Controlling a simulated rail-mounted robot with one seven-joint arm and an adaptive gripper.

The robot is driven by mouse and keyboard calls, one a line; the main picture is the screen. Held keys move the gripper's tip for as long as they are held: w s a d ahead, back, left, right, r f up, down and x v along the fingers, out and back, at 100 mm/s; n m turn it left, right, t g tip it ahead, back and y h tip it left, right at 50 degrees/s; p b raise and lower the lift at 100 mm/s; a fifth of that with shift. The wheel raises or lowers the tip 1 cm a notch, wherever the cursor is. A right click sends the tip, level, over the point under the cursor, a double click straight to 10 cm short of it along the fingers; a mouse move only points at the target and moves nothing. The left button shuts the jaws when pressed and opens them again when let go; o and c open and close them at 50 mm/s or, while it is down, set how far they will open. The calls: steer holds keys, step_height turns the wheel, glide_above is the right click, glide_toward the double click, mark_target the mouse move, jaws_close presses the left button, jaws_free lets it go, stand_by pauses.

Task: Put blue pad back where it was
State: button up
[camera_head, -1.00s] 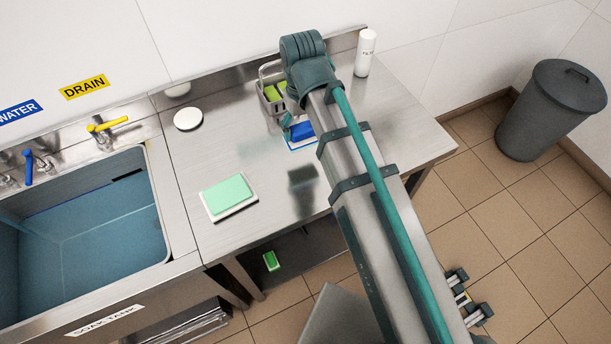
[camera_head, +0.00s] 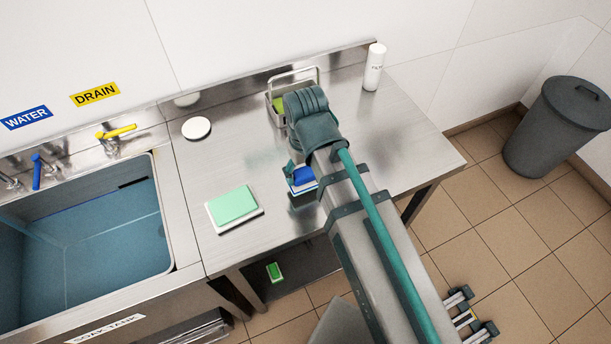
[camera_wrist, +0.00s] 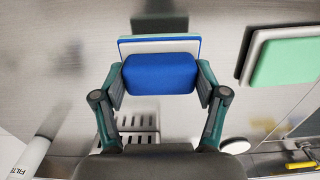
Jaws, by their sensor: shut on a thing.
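A blue pad (camera_head: 303,175) with a pale, blue-edged layer under it is in my gripper (camera_head: 297,181), over the front part of the steel counter. In the wrist view the blue pad (camera_wrist: 160,73) sits between the two fingers of my gripper (camera_wrist: 160,86), which press on its sides. The pale layer (camera_wrist: 160,45) shows behind it. The pad's dark reflection lies close below it; I cannot tell whether it touches the counter. The arm hides part of the pad in the head view.
A green pad (camera_head: 232,204) lies on a white board to the left. A metal caddy (camera_head: 316,78) with green contents stands behind my gripper, near a white bottle (camera_head: 374,67). A round white disc (camera_head: 197,128) and a water-filled sink (camera_head: 90,235) are further left.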

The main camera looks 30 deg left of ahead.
mark_target(305, 178)
steer(key=shift+f, duration=1.45)
steer(key=shift+f, duration=0.1)
steer(key=o, duration=1.1)
step_height(305, 178, up, 12)
steer(key=shift+r+b, duration=0.1)
steer(key=shift+b, duration=0.7)
